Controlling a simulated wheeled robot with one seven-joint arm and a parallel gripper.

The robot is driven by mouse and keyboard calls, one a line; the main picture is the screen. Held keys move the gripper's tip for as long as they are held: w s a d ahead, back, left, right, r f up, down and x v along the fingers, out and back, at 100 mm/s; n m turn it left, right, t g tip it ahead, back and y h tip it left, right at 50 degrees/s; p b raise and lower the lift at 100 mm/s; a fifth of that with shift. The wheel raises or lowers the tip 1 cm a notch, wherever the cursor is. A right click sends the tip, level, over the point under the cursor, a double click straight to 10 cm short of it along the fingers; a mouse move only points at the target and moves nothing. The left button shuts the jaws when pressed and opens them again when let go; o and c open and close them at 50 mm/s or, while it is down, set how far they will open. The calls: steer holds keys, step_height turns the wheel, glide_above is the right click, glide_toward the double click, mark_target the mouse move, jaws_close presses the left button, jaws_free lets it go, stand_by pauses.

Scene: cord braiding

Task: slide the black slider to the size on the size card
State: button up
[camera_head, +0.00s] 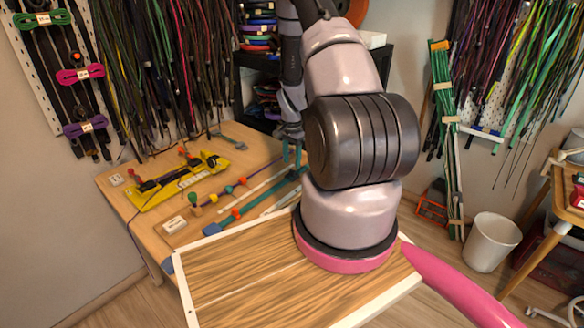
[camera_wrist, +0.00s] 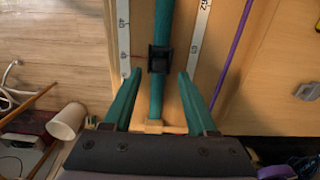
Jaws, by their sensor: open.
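The black slider (camera_wrist: 158,58) sits around a teal rod (camera_wrist: 161,22) in the wrist view, between two pale number strips. My gripper (camera_wrist: 158,74) has teal fingers standing apart, one on each side of the rod, with the slider between their tips. A gap shows on both sides of the slider, so nothing is gripped. In the head view, my gripper (camera_head: 291,150) is over the far right of the wooden table, and I cannot make out the slider there.
The number strips (camera_wrist: 123,38) flank the rod, and a purple cord (camera_wrist: 233,55) runs at right. A white bin (camera_head: 491,243) stands on the floor.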

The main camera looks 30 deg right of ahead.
step_height(320, 180, up, 7)
stand_by(0.3)
stand_by(0.4)
step_height(320, 180, up, 12)
steer(key=n+t, duration=0.2)
glide_above(292, 171)
steer(key=w+a, duration=0.1)
steer(key=a, duration=0.3)
steer(key=s+a+r+n+t, duration=0.1)
steer(key=s+a+r, duration=0.15)
steer(key=r, duration=0.55)
steer(key=s+a+r+n+t, duration=0.1)
steer(key=s+a+r, duration=0.1)
steer(key=a+r, duration=0.35)
steer(key=s+a+r+n+t+y, duration=0.1)
steer(key=s+a+r+n, duration=0.2)
steer(key=s+r, duration=0.5)
steer(key=s+a+r+n+t+y, duration=0.1)
steer(key=s+a+r, duration=0.3)
steer(key=s+r, duration=0.4)
steer(key=s+n+t, duration=0.1)
steer(key=s, duration=0.2)
steer(key=shift+a+n, duration=0.35)
steer(key=shift+n, duration=0.05)
